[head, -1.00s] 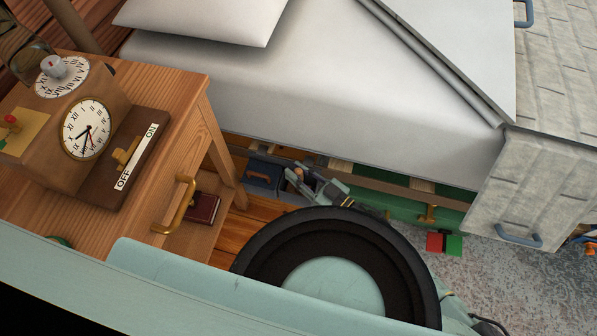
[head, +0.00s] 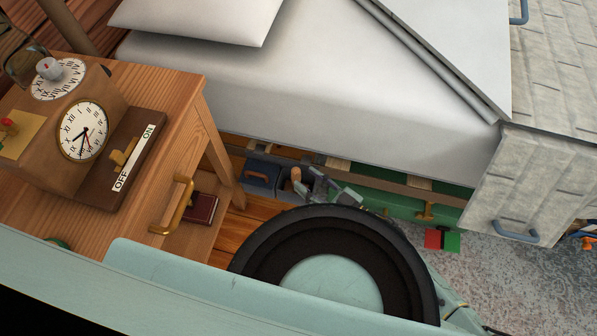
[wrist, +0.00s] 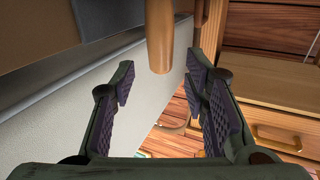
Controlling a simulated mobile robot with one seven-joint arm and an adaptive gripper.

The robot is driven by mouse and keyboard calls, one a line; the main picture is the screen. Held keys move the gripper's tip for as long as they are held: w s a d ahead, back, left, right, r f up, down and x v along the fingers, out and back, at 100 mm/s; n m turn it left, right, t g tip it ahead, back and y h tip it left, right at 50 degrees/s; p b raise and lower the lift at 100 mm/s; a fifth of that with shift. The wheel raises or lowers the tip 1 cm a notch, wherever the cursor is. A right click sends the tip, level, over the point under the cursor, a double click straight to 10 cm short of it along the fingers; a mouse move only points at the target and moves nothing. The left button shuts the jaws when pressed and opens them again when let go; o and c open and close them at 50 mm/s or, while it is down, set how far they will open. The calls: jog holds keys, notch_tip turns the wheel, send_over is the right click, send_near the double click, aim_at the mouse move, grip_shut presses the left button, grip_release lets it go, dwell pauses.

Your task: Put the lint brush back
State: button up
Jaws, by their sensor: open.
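A rounded wooden handle, which looks like the lint brush's handle (wrist: 160,38), runs in from the top edge of the wrist view. Its free end lies between the fingertip lines of my gripper (wrist: 161,80). The fingers are wide apart, with clear gaps on both sides of the handle. In the head view the handle (head: 296,177) stands up from a dark grey compartment under the bed. My gripper (head: 315,184) is just to its right. The brush's head is hidden.
A blue box (head: 262,173) lies left of the handle under the bed. A green box (head: 405,207) is to the right. The bed (head: 320,115) overhangs this space. A nightstand (head: 200,115) with a brass handle stands at the left. A red-and-green block (head: 441,239) lies on the rug.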

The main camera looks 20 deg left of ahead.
jog(key=v, duration=0.7)
jog(key=shift+d, duration=0.1)
jog(key=shift+c, duration=0.3)
dwell(0.9)
